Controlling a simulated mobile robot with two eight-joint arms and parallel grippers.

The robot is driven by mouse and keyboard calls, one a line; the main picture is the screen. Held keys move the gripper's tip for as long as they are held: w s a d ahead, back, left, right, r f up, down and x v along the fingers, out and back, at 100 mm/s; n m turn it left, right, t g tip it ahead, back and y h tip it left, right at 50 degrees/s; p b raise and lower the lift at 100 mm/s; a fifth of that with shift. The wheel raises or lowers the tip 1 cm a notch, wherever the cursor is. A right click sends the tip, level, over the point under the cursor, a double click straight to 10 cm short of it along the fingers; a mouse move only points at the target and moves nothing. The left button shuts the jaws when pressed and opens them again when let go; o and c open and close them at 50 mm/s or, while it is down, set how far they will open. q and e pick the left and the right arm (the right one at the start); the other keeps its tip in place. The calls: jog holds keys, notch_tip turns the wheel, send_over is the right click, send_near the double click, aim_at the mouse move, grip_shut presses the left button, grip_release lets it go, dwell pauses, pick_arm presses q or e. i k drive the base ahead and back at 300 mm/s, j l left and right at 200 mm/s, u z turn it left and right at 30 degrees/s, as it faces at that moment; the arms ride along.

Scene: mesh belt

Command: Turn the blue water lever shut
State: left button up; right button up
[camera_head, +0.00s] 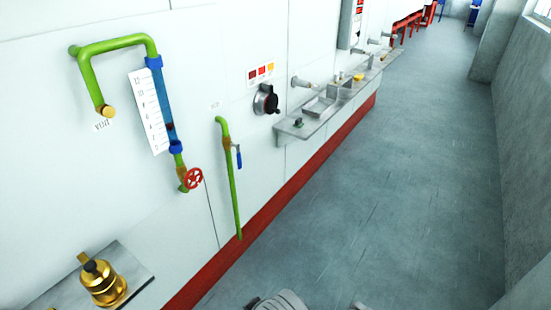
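The blue water lever (239,156) sits on a thin green pipe (233,185) on the white wall, left of the picture's middle. It hangs down nearly parallel to the pipe, just to its right. A small brass-coloured valve body (228,143) joins it to the pipe. Neither of my grippers can be made out. Only some pale grey parts, likely my own, show at the bottom edge, well below the lever.
A red handwheel (193,178) sits left of the lever under a blue-capped gauge tube (164,103). A brass device (101,280) stands on a shelf at lower left. A black rotary switch (267,100) and metal wall shelf (305,122) are to the right. The grey floor (390,210) is clear.

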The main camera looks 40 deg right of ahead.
aim_at(239, 156)
jog(key=z, duration=1.15)
jog(key=i+j, duration=0.15)
jog(key=i, duration=0.2)
jog(key=i+j+z, duration=0.1)
jog(key=i, duration=0.3)
jog(key=i+j+z, duration=0.1)
jog(key=i, duration=0.25)
jog(key=j, duration=0.1)
